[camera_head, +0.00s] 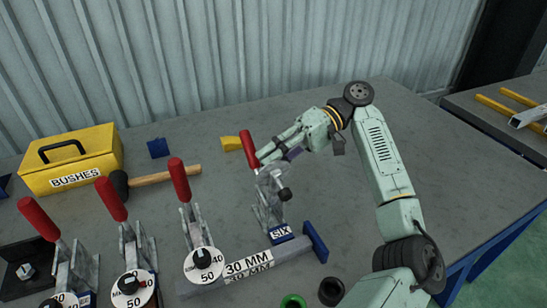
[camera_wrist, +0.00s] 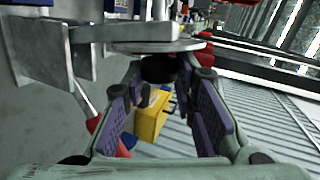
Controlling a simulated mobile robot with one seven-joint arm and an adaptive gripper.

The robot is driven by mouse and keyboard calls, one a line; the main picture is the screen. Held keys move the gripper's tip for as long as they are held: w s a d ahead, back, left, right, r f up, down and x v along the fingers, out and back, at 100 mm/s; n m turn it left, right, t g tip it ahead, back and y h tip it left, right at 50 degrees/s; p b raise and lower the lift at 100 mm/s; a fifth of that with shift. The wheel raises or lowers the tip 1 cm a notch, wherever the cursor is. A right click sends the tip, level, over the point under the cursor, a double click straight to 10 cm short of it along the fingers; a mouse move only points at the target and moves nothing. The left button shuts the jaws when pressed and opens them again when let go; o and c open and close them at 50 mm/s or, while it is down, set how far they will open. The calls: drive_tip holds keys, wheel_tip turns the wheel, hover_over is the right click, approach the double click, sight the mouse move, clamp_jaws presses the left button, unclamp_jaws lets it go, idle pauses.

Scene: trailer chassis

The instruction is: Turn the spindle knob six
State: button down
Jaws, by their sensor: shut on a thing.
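The clamp marked SIX (camera_head: 268,215) stands at the right end of the row, with a red handle (camera_head: 249,148) raised. A dark knob (camera_head: 284,194) shows on its right side in the head view. My gripper (camera_head: 272,155) reaches in from the upper right, beside the red handle. In the wrist view, my gripper (camera_wrist: 160,88) has its purple-padded fingers around a dark round knob (camera_wrist: 158,68) under a grey disc (camera_wrist: 165,46) seen nearly edge-on. It is shut on this knob. The exact finger contact is partly hidden, and the dial face cannot be read.
Several similar red-handled clamps with white dials (camera_head: 204,264) stand to the left. A hammer (camera_head: 165,177) and a yellow BUSHES box (camera_head: 75,160) lie behind. The table's right side is mostly clear.

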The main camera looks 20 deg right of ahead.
drive_tip(key=shift+f+g+y, duration=0.1)
drive_tip(key=shift+g+y, duration=0.3)
drive_tip(key=shift+y, duration=0.4)
drive_tip(key=shift+n, duration=0.3)
drive_tip(key=c, duration=1.3)
unclamp_jaws()
